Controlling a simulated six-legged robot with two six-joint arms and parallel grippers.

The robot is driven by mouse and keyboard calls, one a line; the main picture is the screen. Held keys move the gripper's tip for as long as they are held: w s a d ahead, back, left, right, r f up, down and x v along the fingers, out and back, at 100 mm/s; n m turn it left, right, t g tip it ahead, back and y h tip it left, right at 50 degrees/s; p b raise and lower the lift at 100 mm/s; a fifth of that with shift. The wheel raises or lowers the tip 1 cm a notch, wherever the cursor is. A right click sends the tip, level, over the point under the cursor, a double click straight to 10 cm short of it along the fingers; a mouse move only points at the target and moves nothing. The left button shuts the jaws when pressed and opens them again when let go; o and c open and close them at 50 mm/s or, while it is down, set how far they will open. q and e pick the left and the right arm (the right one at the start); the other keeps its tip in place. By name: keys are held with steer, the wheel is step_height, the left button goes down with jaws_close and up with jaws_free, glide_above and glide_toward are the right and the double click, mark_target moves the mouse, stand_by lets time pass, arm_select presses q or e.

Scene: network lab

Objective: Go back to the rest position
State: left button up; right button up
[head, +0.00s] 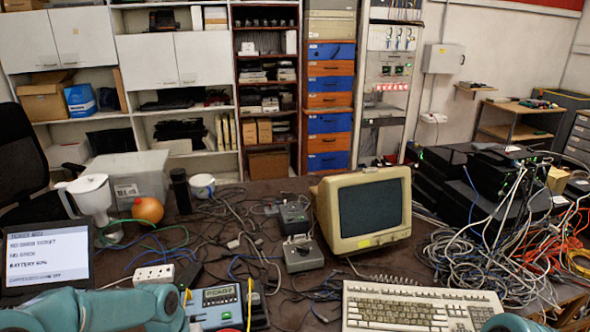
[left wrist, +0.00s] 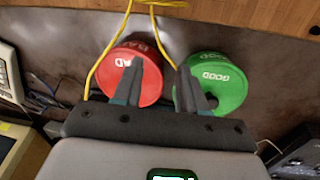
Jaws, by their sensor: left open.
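My left gripper (left wrist: 160,66) shows in the left wrist view with its two dark fingers apart and nothing between them. Beyond the fingers are a red round container (left wrist: 150,90) marked BAD and a green round container (left wrist: 226,78) marked GOOD, side by side; the fingers partly cover both. I cannot tell whether the fingers touch them. In the head view my teal left arm crosses the bottom left corner, and its gripper does not show. A small teal part of mine shows at the bottom right; my right gripper is out of view.
A cluttered desk holds an old monitor (head: 363,210), a keyboard (head: 400,314), a laptop (head: 45,255), a power strip (head: 154,274), a blue-grey device (head: 217,304) and tangled cables (head: 485,250). A yellow cable (left wrist: 105,50) runs near my left fingers. Shelves stand behind.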

arm_select(q)
steer(key=s+d+f+h, duration=0.1)
steer(key=s+d+f, duration=0.4)
steer(key=s+f, duration=0.3)
steer(key=s+d+f+h, duration=0.1)
steer(key=s+d+f, duration=0.4)
steer(key=s+f, duration=0.4)
steer(key=s, duration=0.3)
steer(key=shift+d, duration=0.1)
